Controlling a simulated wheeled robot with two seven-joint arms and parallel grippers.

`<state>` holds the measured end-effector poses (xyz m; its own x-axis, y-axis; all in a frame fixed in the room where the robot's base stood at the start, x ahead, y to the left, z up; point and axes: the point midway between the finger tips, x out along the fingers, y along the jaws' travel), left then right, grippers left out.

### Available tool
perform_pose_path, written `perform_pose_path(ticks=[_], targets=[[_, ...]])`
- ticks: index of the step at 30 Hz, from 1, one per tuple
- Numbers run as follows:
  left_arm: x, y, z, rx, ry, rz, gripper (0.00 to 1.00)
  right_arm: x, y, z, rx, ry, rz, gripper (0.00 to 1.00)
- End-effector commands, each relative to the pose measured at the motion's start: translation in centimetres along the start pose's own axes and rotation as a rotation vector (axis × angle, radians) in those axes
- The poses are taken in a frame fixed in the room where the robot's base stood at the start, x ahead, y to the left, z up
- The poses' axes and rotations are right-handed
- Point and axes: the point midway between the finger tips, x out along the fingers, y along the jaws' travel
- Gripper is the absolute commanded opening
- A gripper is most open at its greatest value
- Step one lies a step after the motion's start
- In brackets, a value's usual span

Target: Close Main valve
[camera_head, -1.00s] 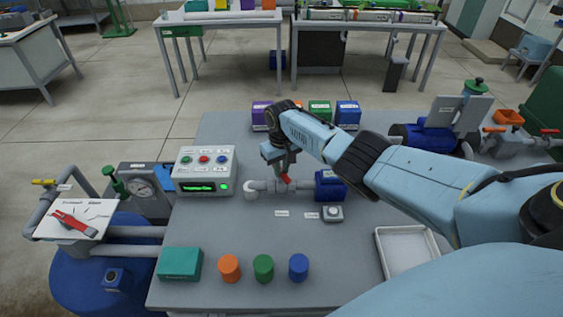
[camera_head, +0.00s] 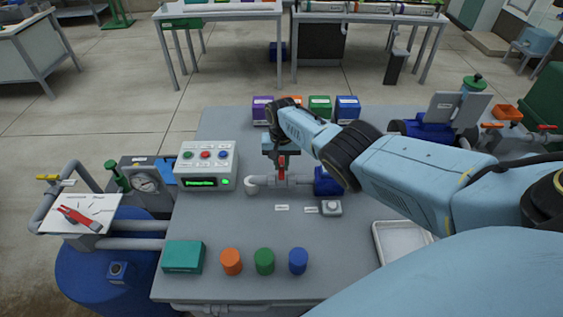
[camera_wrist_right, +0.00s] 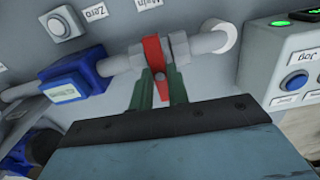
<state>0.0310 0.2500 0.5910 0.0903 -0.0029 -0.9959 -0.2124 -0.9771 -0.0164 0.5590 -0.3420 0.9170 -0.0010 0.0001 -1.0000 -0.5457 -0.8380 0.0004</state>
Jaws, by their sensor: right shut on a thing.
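The Main valve's red handle (camera_head: 282,166) sits on a grey horizontal pipe (camera_head: 300,181) on the grey table. It also shows in the right wrist view (camera_wrist_right: 153,50), where it points across the pipe. The "Main" label (camera_wrist_right: 149,5) is near it at the top edge. My right gripper (camera_wrist_right: 156,88) is shut on the handle, with one green finger on each side of it. In the head view the right gripper (camera_head: 281,160) comes down from behind the pipe and its fingers are partly hidden. My left gripper is not in view.
A blue meter body (camera_head: 327,182) is on the pipe to the right. A control box (camera_head: 206,165) with buttons and a lit green display stands left. A button box (camera_head: 331,207), a tray (camera_head: 378,240) and coloured cylinders (camera_head: 264,261) are nearer.

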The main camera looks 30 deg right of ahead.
Motion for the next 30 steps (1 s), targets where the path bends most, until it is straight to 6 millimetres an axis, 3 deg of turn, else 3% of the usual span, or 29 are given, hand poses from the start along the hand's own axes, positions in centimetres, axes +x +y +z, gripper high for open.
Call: perform_pose_path(ticks=[10, 11, 15, 25, 30], targets=[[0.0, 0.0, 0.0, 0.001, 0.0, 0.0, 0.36, -0.1, 0.0, -0.1, 0.006, 0.003, -0.002, 0.0], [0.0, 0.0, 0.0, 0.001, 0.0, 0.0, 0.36, -0.1, 0.0, -0.1, 0.006, 0.003, -0.002, 0.19], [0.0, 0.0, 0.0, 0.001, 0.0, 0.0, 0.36, -0.1, 0.0, -0.1, 0.005, 0.003, -0.002, 0.38], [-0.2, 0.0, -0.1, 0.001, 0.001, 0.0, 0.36, -0.3, 0.0, -0.1, 0.003, 0.001, -0.001, 0.38], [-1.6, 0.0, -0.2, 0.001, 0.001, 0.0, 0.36, -2.5, 0.0, -0.1, 0.003, 0.003, -0.002, 0.38]])
